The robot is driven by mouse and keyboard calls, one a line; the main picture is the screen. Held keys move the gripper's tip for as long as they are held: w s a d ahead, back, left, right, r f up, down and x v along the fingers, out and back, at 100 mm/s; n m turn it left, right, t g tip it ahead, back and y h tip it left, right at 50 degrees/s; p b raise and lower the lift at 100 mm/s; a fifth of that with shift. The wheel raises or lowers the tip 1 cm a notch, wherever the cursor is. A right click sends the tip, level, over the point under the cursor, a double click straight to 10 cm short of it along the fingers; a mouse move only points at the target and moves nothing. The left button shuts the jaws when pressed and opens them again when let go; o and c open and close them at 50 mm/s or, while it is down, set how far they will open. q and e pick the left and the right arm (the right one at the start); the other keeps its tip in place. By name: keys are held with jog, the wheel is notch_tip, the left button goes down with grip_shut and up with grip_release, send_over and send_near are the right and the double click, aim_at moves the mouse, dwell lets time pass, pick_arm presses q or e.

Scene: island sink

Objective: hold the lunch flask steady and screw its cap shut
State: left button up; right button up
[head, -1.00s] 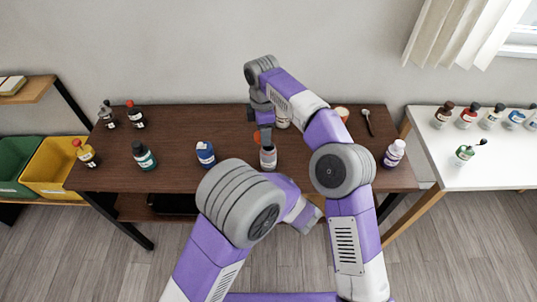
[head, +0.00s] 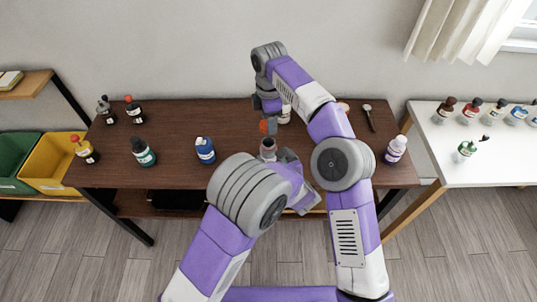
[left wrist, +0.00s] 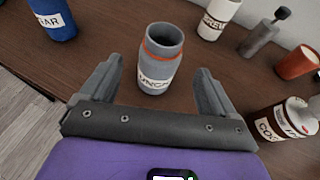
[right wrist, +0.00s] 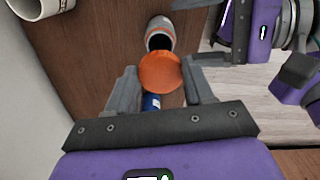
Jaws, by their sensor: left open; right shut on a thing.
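The lunch flask (head: 268,148), a grey jar with an orange band and a white label, stands upright and uncapped on the brown table. It also shows in the left wrist view (left wrist: 160,62) and, with its dark open mouth, in the right wrist view (right wrist: 160,36). My left gripper (left wrist: 158,80) is open, with a finger on each side of the flask's near side and gaps to it. My right gripper (right wrist: 158,72) is shut on the round orange cap (right wrist: 160,73). The cap (head: 268,126) is off the flask, just behind its mouth in the head view.
A blue bottle (head: 205,150) stands left of the flask. A white jar (left wrist: 217,18), a grey tool, an orange-brown cup (left wrist: 297,62) and a cocoa container (left wrist: 287,120) stand to the right in the left wrist view. A white bottle (head: 396,149) is near the table's right end.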

aim_at(271, 153)
pick_arm(q)
jog(key=x, duration=0.6)
jog(key=shift+w, duration=0.2)
jog(key=c, duration=1.5)
pick_arm(e)
jog(key=shift+d+f, duration=0.1)
jog(key=shift+f, duration=2.4)
jog(key=shift+f, duration=0.85)
jog(key=shift+f, duration=0.55)
